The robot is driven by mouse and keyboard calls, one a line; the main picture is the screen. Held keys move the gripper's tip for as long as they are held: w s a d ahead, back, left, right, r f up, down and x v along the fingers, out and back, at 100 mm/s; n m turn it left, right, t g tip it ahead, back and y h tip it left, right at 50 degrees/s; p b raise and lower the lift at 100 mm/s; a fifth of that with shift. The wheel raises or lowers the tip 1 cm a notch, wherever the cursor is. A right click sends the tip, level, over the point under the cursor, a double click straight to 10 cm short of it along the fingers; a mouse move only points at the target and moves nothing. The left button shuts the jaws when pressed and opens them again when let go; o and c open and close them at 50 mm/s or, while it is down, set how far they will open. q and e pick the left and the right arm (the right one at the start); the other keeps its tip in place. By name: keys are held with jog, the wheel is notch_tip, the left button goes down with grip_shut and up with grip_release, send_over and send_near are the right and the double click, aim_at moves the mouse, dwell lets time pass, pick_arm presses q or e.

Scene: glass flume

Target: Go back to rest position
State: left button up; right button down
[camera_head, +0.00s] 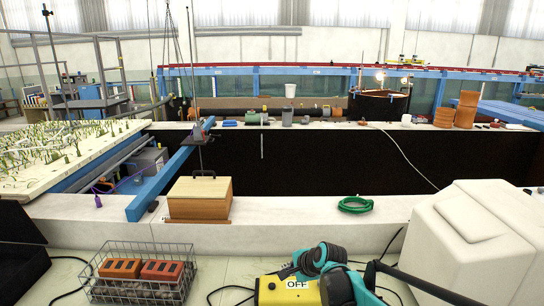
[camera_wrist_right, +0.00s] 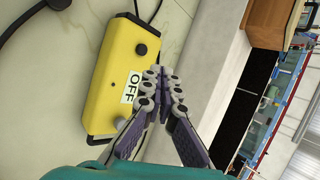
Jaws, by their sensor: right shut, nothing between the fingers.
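My right gripper (camera_wrist_right: 166,76) shows in the right wrist view with its two dark, jointed fingers drawn together and nothing between them. The fingertips are beside the yellow box (camera_wrist_right: 116,70), which has a black knob and a white OFF label. In this view the fingers overlap the box's right edge; I cannot tell whether they touch it. In the head view my teal right arm stands at the bottom centre, in front of the yellow box (camera_head: 268,290) and hiding part of it. My left gripper is in neither view.
A wire basket (camera_head: 140,288) with two orange bricks stands at lower left. A wooden box (camera_head: 200,197) and a coiled green hose (camera_head: 355,204) rest on the pale ledge (camera_head: 285,210). A large white block (camera_head: 470,245) stands at right. Black cables lie near the yellow box.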

jog(key=s+d+r+n+h, duration=0.1)
jog(key=s+d+r+n, duration=0.2)
jog(key=s, duration=0.4)
jog(key=s+d+r+n+h, duration=0.15)
jog(key=s+d+n, duration=0.25)
jog(key=s, duration=0.4)
jog(key=s+d+f+n+h, duration=0.1)
jog(key=s+d+n, duration=0.2)
jog(key=s, duration=0.5)
jog(key=s+d+f+n+h, duration=0.1)
jog(key=s+d+f+n, duration=0.1)
jog(key=s, duration=0.6)
jog(key=d+n, duration=0.1)
jog(key=n, duration=0.1)
jog(key=shift+s+d+f+n, duration=0.15)
jog(key=shift+s+d+n, duration=0.05)
jog(key=shift+n, duration=0.2)
